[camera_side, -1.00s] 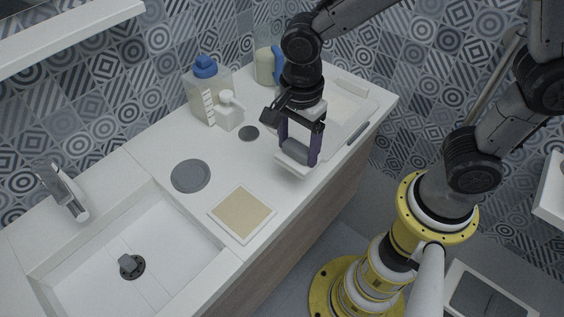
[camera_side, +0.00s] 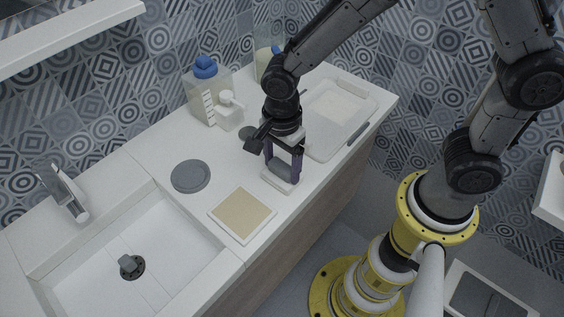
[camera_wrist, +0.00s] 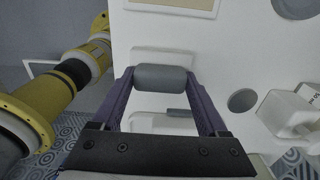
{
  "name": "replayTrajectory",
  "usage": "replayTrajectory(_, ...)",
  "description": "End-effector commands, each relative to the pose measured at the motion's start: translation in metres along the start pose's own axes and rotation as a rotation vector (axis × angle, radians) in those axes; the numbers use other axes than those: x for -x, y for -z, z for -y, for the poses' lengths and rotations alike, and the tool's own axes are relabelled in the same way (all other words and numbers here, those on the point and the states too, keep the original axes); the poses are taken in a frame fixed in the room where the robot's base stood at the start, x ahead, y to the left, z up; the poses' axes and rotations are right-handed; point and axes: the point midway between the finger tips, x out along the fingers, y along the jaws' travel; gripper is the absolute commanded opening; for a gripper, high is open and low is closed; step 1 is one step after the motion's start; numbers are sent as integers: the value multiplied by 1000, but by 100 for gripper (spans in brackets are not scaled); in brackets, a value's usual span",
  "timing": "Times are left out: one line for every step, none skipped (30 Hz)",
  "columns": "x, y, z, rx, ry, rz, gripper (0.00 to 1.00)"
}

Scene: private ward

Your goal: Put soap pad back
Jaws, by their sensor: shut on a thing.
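My gripper (camera_side: 282,172) is shut on a grey rounded piece (camera_wrist: 161,77) with a flat white base below it, which I take to be the soap pad (camera_side: 280,184). Its white base shows beyond the grey part in the wrist view. The pad is low over the white counter, close to its front edge; I cannot tell whether it touches. A square tan panel in a white frame (camera_side: 242,213) lies to its left. A white tray (camera_side: 318,152) with a grey handle is behind it to the right.
A grey disc (camera_side: 190,176) lies left of the gripper. A white pump bottle (camera_side: 229,112), a blue-capped clear bottle (camera_side: 204,88) and a small dark disc (camera_side: 247,132) are behind. The sink (camera_side: 130,262) is at the left. The counter between disc and pad is clear.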

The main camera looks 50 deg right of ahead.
Motion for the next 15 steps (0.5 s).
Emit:
replayTrajectory(-2,0,0,0,-1,-1,24)
replayTrajectory(-3,0,0,0,-1,-1,24)
replayTrajectory(-2,0,0,0,-1,-1,84)
replayTrajectory(-2,0,0,0,-1,-1,89)
replayTrajectory(-2,0,0,0,-1,-1,94)
replayTrajectory(-2,0,0,0,-1,-1,100)
replayTrajectory(-2,0,0,0,-1,-1,100)
replayTrajectory(-2,0,0,0,-1,-1,100)
replayTrajectory(-2,0,0,0,-1,-1,100)
replayTrajectory(-2,0,0,0,-1,0,100)
replayTrajectory(-2,0,0,0,-1,0,100)
replayTrajectory(-2,0,0,0,-1,0,100)
replayTrajectory(-2,0,0,0,-1,0,100)
replayTrajectory(-1,0,0,0,0,0,100)
replayTrajectory(1,0,0,0,1,0,100)
